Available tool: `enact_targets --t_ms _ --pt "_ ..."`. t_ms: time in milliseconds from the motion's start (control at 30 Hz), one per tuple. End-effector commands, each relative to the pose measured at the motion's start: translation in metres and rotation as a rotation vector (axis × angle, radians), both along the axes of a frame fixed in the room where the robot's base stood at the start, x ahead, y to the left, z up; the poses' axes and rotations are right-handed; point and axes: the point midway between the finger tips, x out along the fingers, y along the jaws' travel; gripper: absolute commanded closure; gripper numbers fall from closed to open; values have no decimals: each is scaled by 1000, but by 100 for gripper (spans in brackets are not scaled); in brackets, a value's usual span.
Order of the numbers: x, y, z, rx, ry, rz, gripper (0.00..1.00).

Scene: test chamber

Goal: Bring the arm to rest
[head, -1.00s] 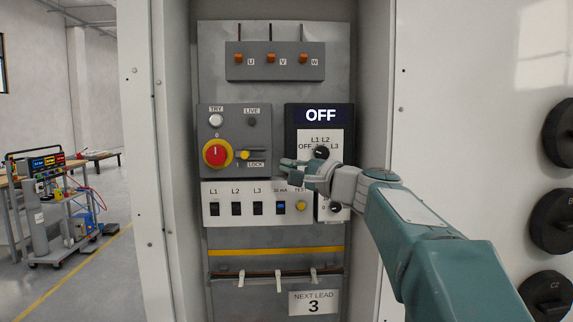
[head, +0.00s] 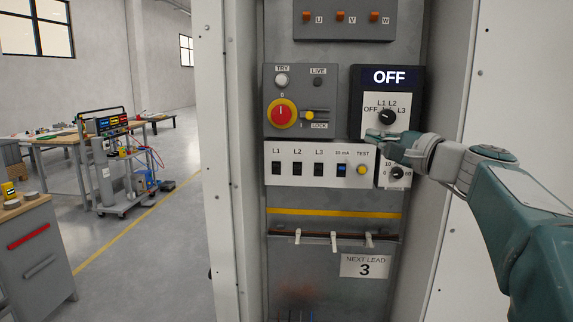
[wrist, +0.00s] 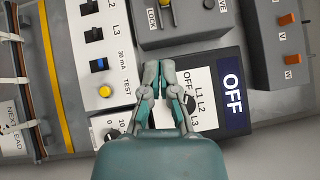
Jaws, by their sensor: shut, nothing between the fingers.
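My gripper (head: 378,135) is shut and empty, in front of the panel inside the open cabinet. In the head view its tips lie just below the black selector knob (head: 387,117) of the OFF display unit (head: 392,76). In the wrist view my gripper (wrist: 158,68) points up between the OFF unit (wrist: 233,92) and the white switch strip (wrist: 93,50). I cannot tell whether the fingertips touch the panel. My arm reaches in from the right of the head view.
The panel carries a red and yellow rotary switch (head: 282,113), a yellow TEST button (head: 362,170) and a NEXT LEAD 3 label (head: 365,266). A trolley with instruments (head: 118,165) and a workbench (head: 35,250) stand left; open floor lies between.

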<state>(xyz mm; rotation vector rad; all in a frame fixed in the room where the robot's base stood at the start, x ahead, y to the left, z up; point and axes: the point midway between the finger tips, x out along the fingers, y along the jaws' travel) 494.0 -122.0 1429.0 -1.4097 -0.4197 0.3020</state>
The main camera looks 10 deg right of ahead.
Motion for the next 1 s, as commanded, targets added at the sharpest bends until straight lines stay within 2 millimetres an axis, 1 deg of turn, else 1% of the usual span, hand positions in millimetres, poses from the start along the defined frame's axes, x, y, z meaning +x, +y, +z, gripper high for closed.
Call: enact_targets --t_ms 67,167,200,267,300,367,400,467,500,567,600,667,700,800,900,1000 --pt "-3 10 -8 -30 26 13 100" --pt "-13 41 -35 -130 103 50 100" --pt "-20 57 -50 -189 141 69 100" --pt "-32 80 -74 -284 201 101 100" --pt "-42 93 -90 -348 238 122 100" --pt "-57 110 -114 -446 287 154 100" --pt "-68 120 -130 -514 319 176 100" --pt "-86 132 -153 -617 360 208 100" --pt "-98 138 -168 -686 386 229 100" --pt "-117 144 -190 -794 419 264 100" --pt "-129 148 -205 -866 438 286 100" --pt "-148 151 -225 -977 461 317 100" --pt "-161 151 -238 -1052 476 338 100" --pt "-191 148 -269 -1242 496 391 100" --pt "-216 141 -295 -1425 500 437 100" --pt "-233 135 -313 -1566 494 467 100"
